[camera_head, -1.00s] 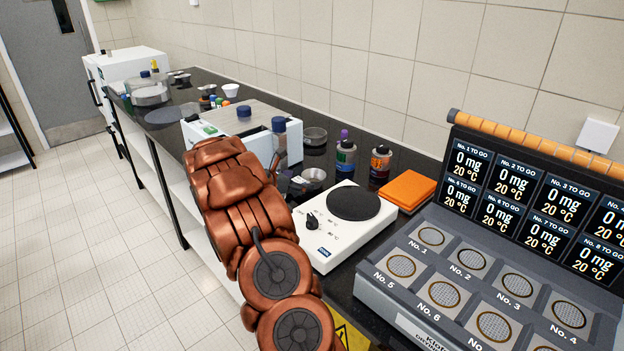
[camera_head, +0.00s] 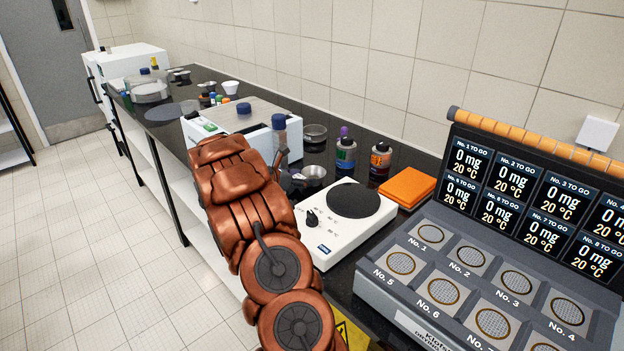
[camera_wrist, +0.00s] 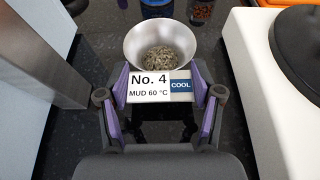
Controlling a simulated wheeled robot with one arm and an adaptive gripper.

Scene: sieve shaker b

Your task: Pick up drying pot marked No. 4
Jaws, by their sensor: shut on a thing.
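The drying pot No. 4 (camera_wrist: 160,52) is a silver, flared metal bowl holding grey-brown granules. Its white label (camera_wrist: 145,86) reads "No. 4 MUD 60 °C" with a blue "COOL" patch. In the wrist view my gripper (camera_wrist: 162,92) is shut on it, with purple-padded fingers on both sides of the label. In the head view the pot (camera_head: 314,173) shows just right of my gripper (camera_head: 294,184), which is partly hidden behind my copper-coloured arm. I cannot tell whether the pot touches the bench.
A white hotplate (camera_head: 345,235) stands close right of the pot, and a metal-sided box (camera_head: 205,135) close left. Bottles (camera_head: 345,157) and a glass dish (camera_head: 314,133) stand behind. The eight-place dryer station (camera_head: 470,255) is at the right. The floor left of the bench is clear.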

